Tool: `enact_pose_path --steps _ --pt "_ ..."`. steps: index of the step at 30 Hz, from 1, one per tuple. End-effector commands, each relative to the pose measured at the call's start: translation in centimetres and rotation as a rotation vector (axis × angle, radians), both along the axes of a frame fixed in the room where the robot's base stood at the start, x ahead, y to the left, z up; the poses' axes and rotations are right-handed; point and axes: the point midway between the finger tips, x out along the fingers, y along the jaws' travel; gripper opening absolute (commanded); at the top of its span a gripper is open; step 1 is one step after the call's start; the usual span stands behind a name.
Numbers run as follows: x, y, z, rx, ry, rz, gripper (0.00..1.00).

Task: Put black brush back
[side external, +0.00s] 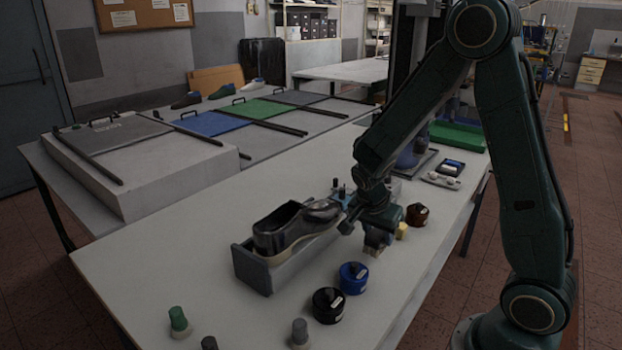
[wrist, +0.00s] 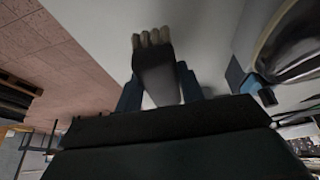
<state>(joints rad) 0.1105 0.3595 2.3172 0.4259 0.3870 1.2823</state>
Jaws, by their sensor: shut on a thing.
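My gripper (side external: 378,222) is low over the white table, to the right of the shoe in its grey cradle. It is shut on a brush (side external: 375,243) that hangs below the fingers. In the wrist view, the brush (wrist: 157,72) has a dark body and pale bristle tufts at its far end. The blue-grey fingers (wrist: 158,88) stand on either side of it. The bristles look close to the tabletop, but I cannot tell whether they touch it. The gripper hides part of the brush.
The dark shoe (side external: 290,228) sits in the grey cradle (side external: 268,275). A blue-lidded jar (side external: 353,277), a black jar (side external: 328,305) and a brown jar (side external: 417,215) stand nearby. Green (side external: 178,320) and grey (side external: 300,332) knobbed pieces stand in front.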

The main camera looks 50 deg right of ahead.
Motion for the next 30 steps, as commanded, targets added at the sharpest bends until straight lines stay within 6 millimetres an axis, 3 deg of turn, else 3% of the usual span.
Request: enact_pose_path --steps 15,29,30 --pt "0.0 0.0 -3.6 0.001 0.001 0.001 0.17" --pt "0.0 0.0 -4.0 0.001 0.001 0.001 0.17" --pt "0.0 0.0 -4.1 0.001 0.001 0.001 0.4"
